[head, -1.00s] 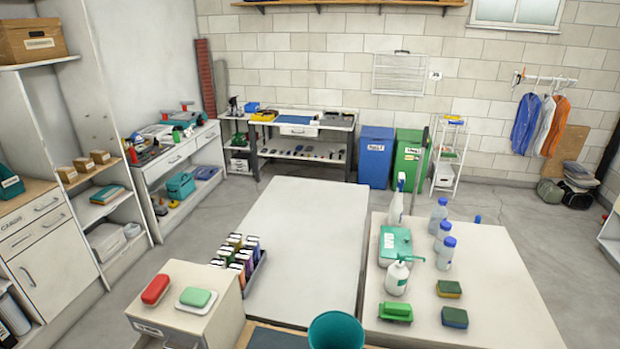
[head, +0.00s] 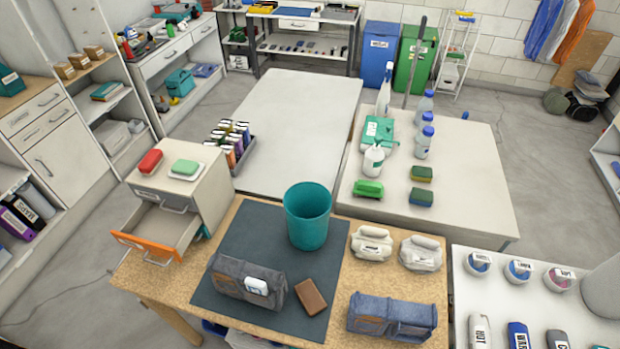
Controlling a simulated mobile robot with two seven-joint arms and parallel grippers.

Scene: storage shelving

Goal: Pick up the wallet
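A small brown wallet-like item (head: 311,297) lies flat on the dark grey mat (head: 232,247) on the wooden table. It is just right of a grey fabric pouch (head: 229,282) with a white label and in front of a teal bin (head: 307,217). Nothing covers it. Neither of my grippers shows in the head view.
A second grey-blue pouch (head: 392,318) and two pale bundles (head: 371,243) stand on the right of the wooden table (head: 344,287). An open orange-fronted drawer (head: 160,240) juts out at the left. A white table (head: 456,302) with several labelled items adjoins at the right.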

